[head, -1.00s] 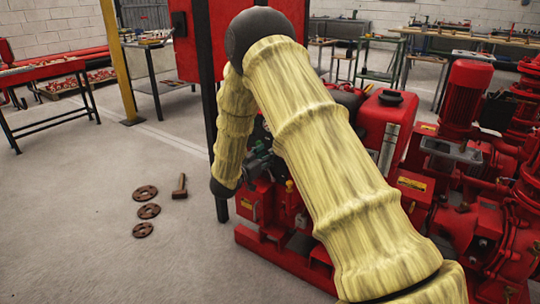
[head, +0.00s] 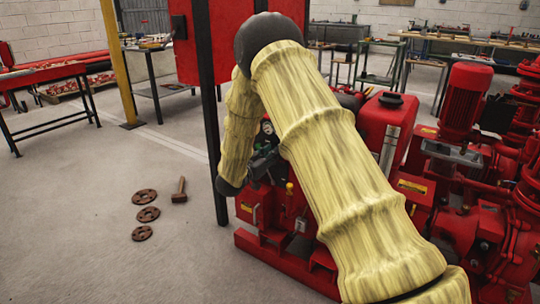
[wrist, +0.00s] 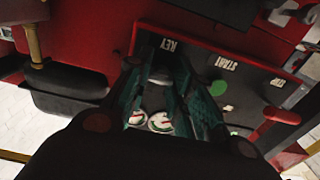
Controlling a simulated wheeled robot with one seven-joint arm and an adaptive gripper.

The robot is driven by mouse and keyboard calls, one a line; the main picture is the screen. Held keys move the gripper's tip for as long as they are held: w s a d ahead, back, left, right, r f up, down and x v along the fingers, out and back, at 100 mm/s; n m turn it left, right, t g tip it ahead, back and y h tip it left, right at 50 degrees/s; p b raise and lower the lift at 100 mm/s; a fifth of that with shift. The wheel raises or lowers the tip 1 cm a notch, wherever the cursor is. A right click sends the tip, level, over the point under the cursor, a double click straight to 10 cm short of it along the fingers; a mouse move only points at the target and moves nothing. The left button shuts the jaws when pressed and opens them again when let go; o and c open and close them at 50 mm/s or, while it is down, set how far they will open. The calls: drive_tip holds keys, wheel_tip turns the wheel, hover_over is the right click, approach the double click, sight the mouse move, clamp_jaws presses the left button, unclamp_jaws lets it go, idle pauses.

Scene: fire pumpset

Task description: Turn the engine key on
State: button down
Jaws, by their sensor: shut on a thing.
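In the wrist view the control panel (wrist: 205,52) is dark, set in a red housing, with white KEY and START labels. My gripper (wrist: 161,68) has its teal fingers just below the KEY label, shut on a small grey piece, the engine key (wrist: 160,77). The fingers hide most of the key, so I cannot tell how far it is turned. A green button (wrist: 217,87) sits under START, right of the fingers. In the head view my gripper (head: 262,166) is a small dark shape at the red pumpset (head: 398,125), partly behind my arm.
Round gauges (wrist: 160,122) show between the fingers in the wrist view. A red handle (wrist: 282,115) sticks out right of the panel. In the head view, a black post (head: 212,150) stands close left of my arm. Rusty discs (head: 148,214) and a hammer (head: 180,190) lie on the floor.

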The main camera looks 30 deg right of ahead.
drive_tip(key=shift+m, duration=0.3)
drive_tip(key=m+p, duration=0.1)
drive_tip(key=m, duration=0.3)
drive_tip(key=m+p, duration=0.1)
drive_tip(key=m, duration=0.3)
drive_tip(key=shift+s+f, duration=0.15)
idle(0.4)
drive_tip(key=c, duration=1.2)
unclamp_jaws()
drive_tip(key=shift+d, duration=0.1)
drive_tip(key=shift+c, duration=0.2)
